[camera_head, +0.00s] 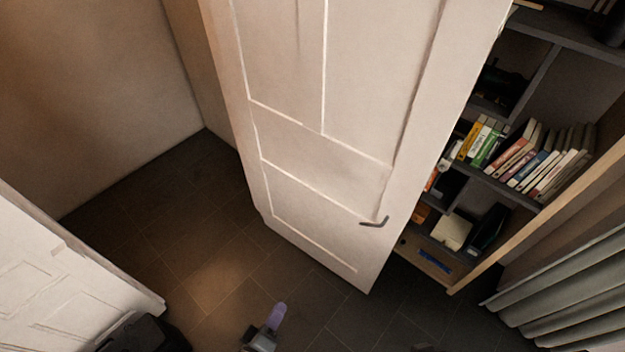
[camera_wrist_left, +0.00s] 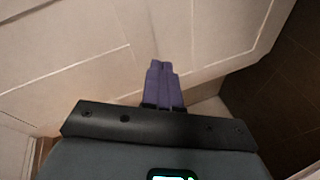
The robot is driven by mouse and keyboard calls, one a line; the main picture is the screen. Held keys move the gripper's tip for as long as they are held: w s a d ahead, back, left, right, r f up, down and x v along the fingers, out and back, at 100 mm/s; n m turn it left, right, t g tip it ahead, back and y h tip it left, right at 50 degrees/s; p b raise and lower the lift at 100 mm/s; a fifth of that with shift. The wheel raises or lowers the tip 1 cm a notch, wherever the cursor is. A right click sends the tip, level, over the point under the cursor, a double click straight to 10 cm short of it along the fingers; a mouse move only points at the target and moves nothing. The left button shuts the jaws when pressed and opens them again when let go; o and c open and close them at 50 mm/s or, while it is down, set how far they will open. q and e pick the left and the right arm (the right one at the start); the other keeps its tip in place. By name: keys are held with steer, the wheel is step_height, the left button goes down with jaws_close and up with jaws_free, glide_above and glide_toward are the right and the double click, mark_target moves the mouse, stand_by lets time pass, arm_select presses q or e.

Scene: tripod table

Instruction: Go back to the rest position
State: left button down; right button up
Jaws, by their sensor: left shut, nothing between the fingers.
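My left gripper (camera_head: 277,316) shows at the bottom of the head view, low over the dark tiled floor. Its purple fingers are shut with nothing between them. They also show closed together in the left wrist view (camera_wrist_left: 162,82), in front of a pale panelled surface (camera_wrist_left: 130,40). In the head view the gripper is apart from the white door (camera_head: 330,150) and its dark handle (camera_head: 374,222). My right gripper cannot be made out in the head view.
The white door stands in the middle, with a dark shelf of books (camera_head: 520,158) behind it on the right. Another white panelled piece (camera_head: 60,275) is at the lower left. Grey curtains (camera_head: 570,295) hang at the right. Tiled floor (camera_head: 190,225) is clear left of the door.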

arm_select(q)
steer(key=s+a+r+m+g+y+p, duration=0.1)
steer(key=s+a+r+m+g+y, duration=0.5)
steer(key=s+a+m+g, duration=0.4)
steer(key=s+a+r, duration=0.1)
steer(key=a, duration=0.2)
steer(key=shift+s, duration=0.1)
stand_by(1.6)
stand_by(1.6)
